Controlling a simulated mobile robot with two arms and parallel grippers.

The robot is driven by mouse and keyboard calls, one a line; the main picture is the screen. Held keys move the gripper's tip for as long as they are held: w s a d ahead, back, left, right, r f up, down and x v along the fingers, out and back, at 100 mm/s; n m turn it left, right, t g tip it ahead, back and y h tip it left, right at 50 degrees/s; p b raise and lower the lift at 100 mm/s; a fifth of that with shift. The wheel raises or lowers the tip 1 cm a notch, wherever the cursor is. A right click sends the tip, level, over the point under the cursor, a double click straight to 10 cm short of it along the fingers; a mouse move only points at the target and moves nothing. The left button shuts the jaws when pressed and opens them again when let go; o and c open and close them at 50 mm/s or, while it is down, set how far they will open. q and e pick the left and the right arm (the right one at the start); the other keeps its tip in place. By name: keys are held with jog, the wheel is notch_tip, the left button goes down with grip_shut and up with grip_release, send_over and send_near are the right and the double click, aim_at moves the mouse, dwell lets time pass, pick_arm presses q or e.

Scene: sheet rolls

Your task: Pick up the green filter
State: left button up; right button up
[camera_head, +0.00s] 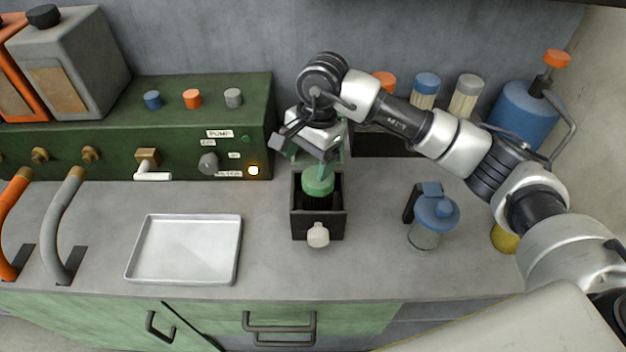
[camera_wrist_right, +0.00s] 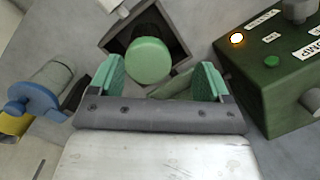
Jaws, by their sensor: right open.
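The green filter (camera_head: 318,183) has a round green cap and sits in a dark open box (camera_head: 320,228) with a pale knob on its front. In the right wrist view the green filter (camera_wrist_right: 148,60) shows cap-on, with the box (camera_wrist_right: 178,38) around it. My right gripper (camera_head: 312,158) is above and just behind the cap. In the right wrist view my right gripper (camera_wrist_right: 163,82) has its two green-padded fingers wide apart, with the cap beyond them and between their lines. Nothing is held. My left gripper is not in view.
A white tray (camera_head: 185,275) lies left of the box. A blue-lidded jar (camera_head: 433,215) stands to its right. The green pump panel (camera_head: 110,150) runs behind on the left. Blue-capped (camera_head: 426,88) and grey-capped filters (camera_head: 467,95) stand at the back. Counter between tray and box is clear.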

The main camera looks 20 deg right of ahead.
aim_at(318, 193)
jog(key=d, duration=0.1)
jog(key=w+d+h, duration=0.1)
jog(key=d+h, duration=0.1)
jog(key=shift+w+d+r, duration=0.1)
jog(key=shift+w+r, duration=0.15)
jog(key=shift+r, duration=0.15)
jog(key=f, duration=0.2)
jog(key=f+p, duration=0.1)
jog(key=f, duration=0.1)
jog(key=shift+s+f, duration=0.2)
jog(key=shift+f, duration=0.3)
jog(key=f, duration=0.1)
jog(key=f+p, duration=0.1)
jog(key=a+f+p, duration=0.1)
jog(key=f, duration=0.1)
jog(key=shift+s, duration=0.35)
jog(key=shift+d+f, duration=0.1)
jog(key=shift+f, duration=0.55)
jog(key=shift+w, duration=0.1)
jog(key=c, duration=0.7)
